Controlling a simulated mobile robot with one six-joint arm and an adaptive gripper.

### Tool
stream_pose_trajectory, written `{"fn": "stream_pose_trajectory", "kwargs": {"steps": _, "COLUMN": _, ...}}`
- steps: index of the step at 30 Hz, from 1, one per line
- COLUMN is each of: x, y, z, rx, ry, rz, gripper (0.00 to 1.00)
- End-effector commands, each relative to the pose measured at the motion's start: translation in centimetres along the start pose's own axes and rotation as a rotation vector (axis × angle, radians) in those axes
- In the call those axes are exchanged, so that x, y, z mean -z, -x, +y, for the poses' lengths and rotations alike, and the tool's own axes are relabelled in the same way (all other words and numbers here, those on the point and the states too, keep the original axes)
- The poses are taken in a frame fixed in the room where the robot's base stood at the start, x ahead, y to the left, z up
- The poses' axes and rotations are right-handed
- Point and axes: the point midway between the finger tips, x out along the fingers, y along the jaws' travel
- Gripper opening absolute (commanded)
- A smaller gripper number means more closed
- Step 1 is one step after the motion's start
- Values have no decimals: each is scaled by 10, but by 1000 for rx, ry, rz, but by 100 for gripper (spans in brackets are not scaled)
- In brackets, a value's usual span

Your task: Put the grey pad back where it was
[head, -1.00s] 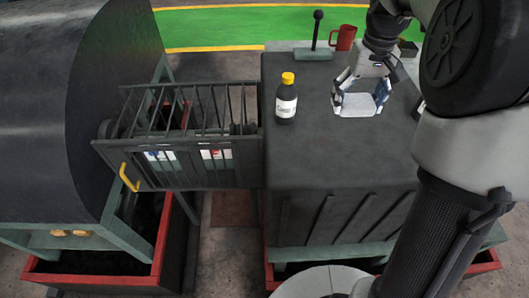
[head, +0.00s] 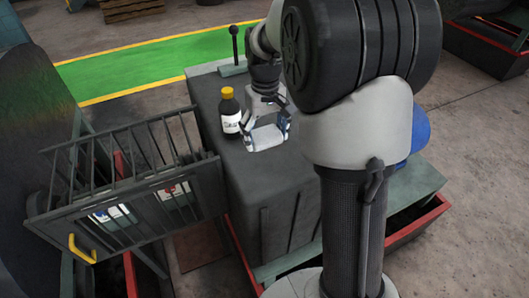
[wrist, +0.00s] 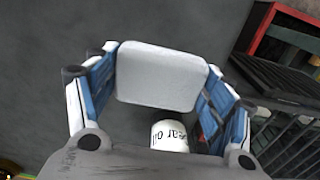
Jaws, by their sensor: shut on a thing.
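The light grey pad (head: 265,138) is a flat rounded rectangle, held between the two fingers of my gripper (head: 267,134). My gripper is shut on it, with a finger at each end. The pad also shows in the wrist view (wrist: 160,76), spanning the gap between the blue-lined fingers. It is over the dark top of the big housing (head: 262,185); I cannot tell whether it touches that surface. A dark bottle (head: 230,112) with a yellow cap and white label stands upright just left of my gripper. Its label shows below the pad in the wrist view (wrist: 170,136).
A barred guard (head: 150,200) with a yellow handle (head: 82,250) stands left of the housing. A black knobbed lever (head: 234,45) rises at the housing's back. My arm hides the housing's right part. The top in front of the pad is clear.

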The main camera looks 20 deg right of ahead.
Motion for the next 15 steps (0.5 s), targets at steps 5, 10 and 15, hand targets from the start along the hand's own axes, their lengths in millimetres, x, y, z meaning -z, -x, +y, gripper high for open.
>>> {"fn": "stream_pose_trajectory", "kwargs": {"steps": 5, "x": 0, "y": -23, "z": 0, "rx": 0, "ry": 0, "rz": 0, "gripper": 52}}
{"fn": "stream_pose_trajectory", "kwargs": {"steps": 10, "x": 0, "y": -42, "z": 0, "rx": 0, "ry": 0, "rz": -2, "gripper": 52}}
{"fn": "stream_pose_trajectory", "kwargs": {"steps": 15, "x": 0, "y": -65, "z": 0, "rx": 0, "ry": 0, "rz": -1, "gripper": 52}}
